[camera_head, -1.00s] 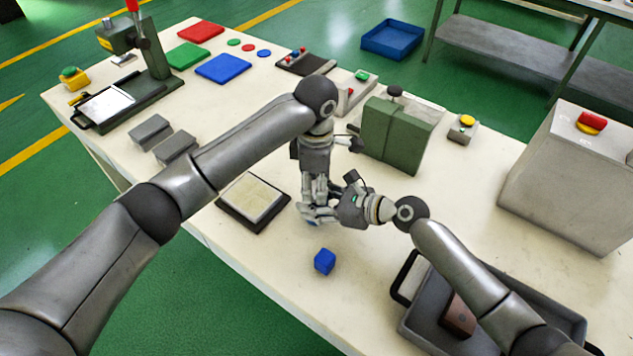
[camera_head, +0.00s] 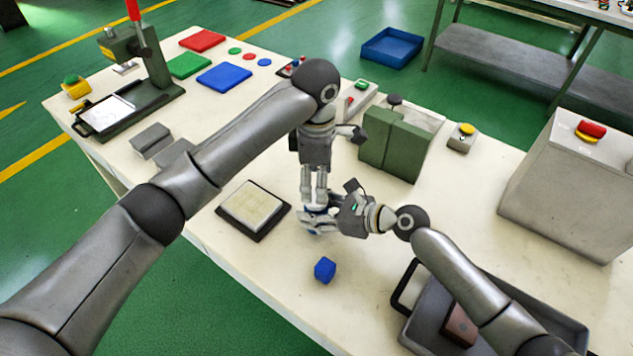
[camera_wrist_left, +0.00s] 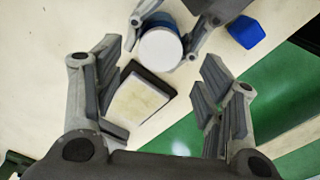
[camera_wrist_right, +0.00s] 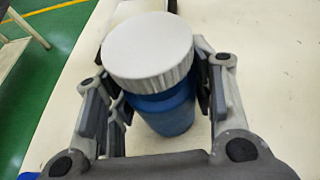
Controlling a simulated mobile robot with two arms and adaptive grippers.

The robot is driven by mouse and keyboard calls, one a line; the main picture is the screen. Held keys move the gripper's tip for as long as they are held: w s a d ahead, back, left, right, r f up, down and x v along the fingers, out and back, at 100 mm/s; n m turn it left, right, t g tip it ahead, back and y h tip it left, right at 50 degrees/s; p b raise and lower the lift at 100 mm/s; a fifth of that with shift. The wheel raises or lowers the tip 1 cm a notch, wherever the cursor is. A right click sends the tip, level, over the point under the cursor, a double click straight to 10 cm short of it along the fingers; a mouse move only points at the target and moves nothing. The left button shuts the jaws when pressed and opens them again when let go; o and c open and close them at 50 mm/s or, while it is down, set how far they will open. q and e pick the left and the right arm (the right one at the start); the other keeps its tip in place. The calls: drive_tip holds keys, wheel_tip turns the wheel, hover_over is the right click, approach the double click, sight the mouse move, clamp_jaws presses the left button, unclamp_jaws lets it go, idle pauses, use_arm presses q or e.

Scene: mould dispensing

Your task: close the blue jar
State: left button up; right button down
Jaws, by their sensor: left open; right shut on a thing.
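The blue jar (camera_wrist_right: 165,110) stands upright between the fingers of my right gripper (camera_head: 318,222), which is shut on its body. A white ridged lid (camera_wrist_right: 150,50) sits on top of the jar; how tightly it is seated I cannot tell. In the left wrist view the lid (camera_wrist_left: 160,48) shows from above, with the blue body (camera_wrist_left: 172,16) behind it. My left gripper (camera_head: 314,192) points down above the jar, open and empty. In the head view the arms and fingers hide most of the jar.
A blue cube (camera_head: 325,269) lies in front of the jar. A dark-framed plate (camera_head: 282,213) lies to its left. A green block device (camera_head: 392,145) stands behind, and a grey tray (camera_head: 415,335) is at the right front.

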use_arm(q)
drive_tip(key=o, duration=0.6)
drive_tip(key=shift+c, duration=0.2)
wheel_tip(320, 180, up, 12)
idle(0.4)
use_arm(e)
drive_tip(key=c, duration=0.6)
unclamp_jaws()
drive_tip(key=shift+o, duration=0.2)
